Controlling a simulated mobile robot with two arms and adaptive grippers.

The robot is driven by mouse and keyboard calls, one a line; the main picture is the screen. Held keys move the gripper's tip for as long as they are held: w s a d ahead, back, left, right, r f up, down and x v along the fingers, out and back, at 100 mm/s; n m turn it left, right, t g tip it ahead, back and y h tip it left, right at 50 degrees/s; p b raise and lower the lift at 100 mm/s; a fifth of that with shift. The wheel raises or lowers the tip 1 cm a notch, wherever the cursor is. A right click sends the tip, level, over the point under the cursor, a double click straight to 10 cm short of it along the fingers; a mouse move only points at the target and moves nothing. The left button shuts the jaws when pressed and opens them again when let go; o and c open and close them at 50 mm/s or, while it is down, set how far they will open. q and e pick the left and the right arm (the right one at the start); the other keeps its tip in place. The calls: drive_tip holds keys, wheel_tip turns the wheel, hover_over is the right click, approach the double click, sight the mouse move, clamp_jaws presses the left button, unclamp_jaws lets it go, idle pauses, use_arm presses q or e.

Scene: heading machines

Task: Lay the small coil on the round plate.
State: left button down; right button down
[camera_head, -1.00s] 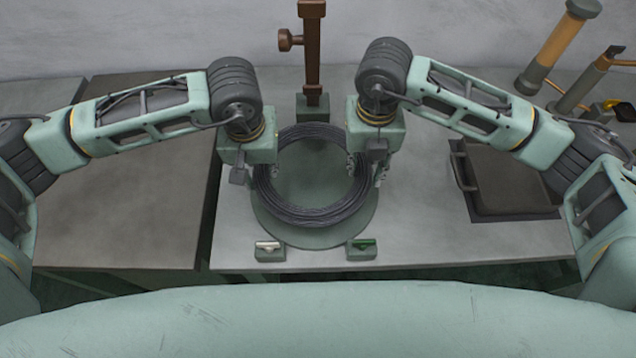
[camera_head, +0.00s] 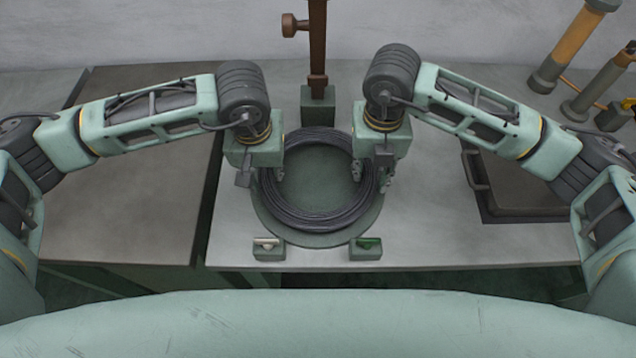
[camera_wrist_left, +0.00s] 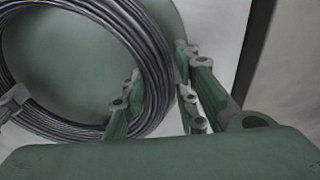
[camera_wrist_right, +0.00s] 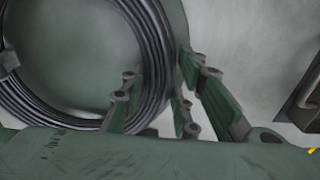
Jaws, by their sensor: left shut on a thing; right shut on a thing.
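The small coil (camera_head: 318,216) is a ring of dark wire. In the head view it lies over the round green plate (camera_head: 318,240), inside the plate's rim; I cannot tell whether it touches the plate. My left gripper (camera_head: 262,178) is shut on the coil's left side. In the left wrist view its fingers (camera_wrist_left: 160,95) stand on both sides of the wire bundle (camera_wrist_left: 152,60). My right gripper (camera_head: 372,174) is shut on the coil's right side. In the right wrist view its fingers (camera_wrist_right: 158,95) also straddle the wire (camera_wrist_right: 150,50). The coil looks level.
A brown post (camera_head: 317,50) on a green block stands behind the plate. Two small green blocks, left (camera_head: 268,250) and right (camera_head: 366,250), sit in front of it. A dark tray (camera_head: 510,185) lies to the right. Cylindrical tools (camera_head: 570,50) stand at the back right.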

use_arm(q)
drive_tip(key=shift+d+f+b, duration=0.45)
use_arm(e)
drive_tip(key=shift+a+f, duration=0.55)
use_arm(q)
drive_tip(key=c, duration=1.7)
unclamp_jaws()
drive_tip(key=shift+r, duration=0.1)
use_arm(e)
drive_tip(key=c, duration=1.7)
unclamp_jaws()
drive_tip(key=shift+s+r, duration=0.1)
drive_tip(key=shift+r, duration=0.05)
use_arm(q)
drive_tip(key=o, duration=0.3)
drive_tip(key=shift+a, duration=0.1)
use_arm(e)
drive_tip(key=o, duration=0.3)
drive_tip(key=shift+d, duration=0.15)
use_arm(q)
drive_tip(key=shift+o, duration=0.2)
drive_tip(key=shift+a, duration=0.1)
use_arm(e)
drive_tip(key=shift+o, duration=0.2)
drive_tip(key=shift+d, duration=0.1)
